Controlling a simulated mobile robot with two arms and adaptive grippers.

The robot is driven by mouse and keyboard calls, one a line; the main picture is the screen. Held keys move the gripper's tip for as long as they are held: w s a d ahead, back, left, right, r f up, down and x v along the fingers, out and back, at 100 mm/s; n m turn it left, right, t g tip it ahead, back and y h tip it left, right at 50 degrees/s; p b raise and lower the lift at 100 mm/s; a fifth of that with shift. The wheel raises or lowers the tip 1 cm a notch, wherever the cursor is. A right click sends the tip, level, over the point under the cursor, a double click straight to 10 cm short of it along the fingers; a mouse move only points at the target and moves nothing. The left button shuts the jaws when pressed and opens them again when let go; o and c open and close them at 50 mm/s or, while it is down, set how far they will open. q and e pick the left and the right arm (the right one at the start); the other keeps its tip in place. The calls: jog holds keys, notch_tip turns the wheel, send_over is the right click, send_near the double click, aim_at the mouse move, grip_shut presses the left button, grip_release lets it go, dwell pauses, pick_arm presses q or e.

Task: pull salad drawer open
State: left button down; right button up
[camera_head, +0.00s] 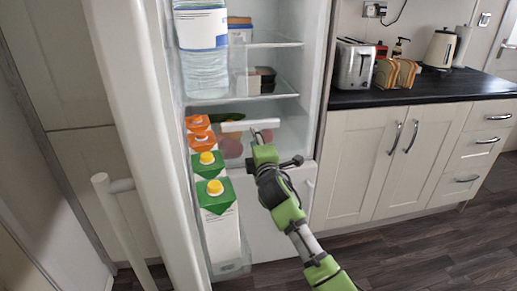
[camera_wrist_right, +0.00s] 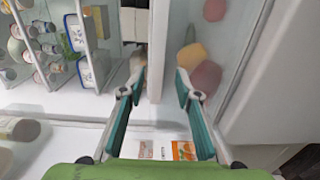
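The salad drawer is low in the open fridge, with a pale front bar (camera_head: 250,125) and blurred red and green produce (camera_head: 231,147) behind its clear front. My right gripper (camera_head: 260,134) is at the right part of this bar. In the right wrist view the white bar (camera_wrist_right: 159,50) runs between the two fingertips of my right gripper (camera_wrist_right: 160,75). The fingers are apart, with gaps visible beside the bar, so they look open around it. Whether a finger touches it I cannot tell. My left gripper is not in view.
The fridge door (camera_head: 145,130) stands open at the left, its racks holding a large water bottle (camera_head: 203,60) and several cartons (camera_head: 219,215) close to the drawer's left side. A shelf (camera_head: 270,91) with containers is above. Cabinets (camera_head: 372,160) stand right; the floor in front is clear.

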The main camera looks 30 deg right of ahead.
jog(key=shift+v, duration=2.65)
jog(key=shift+f, duration=0.15)
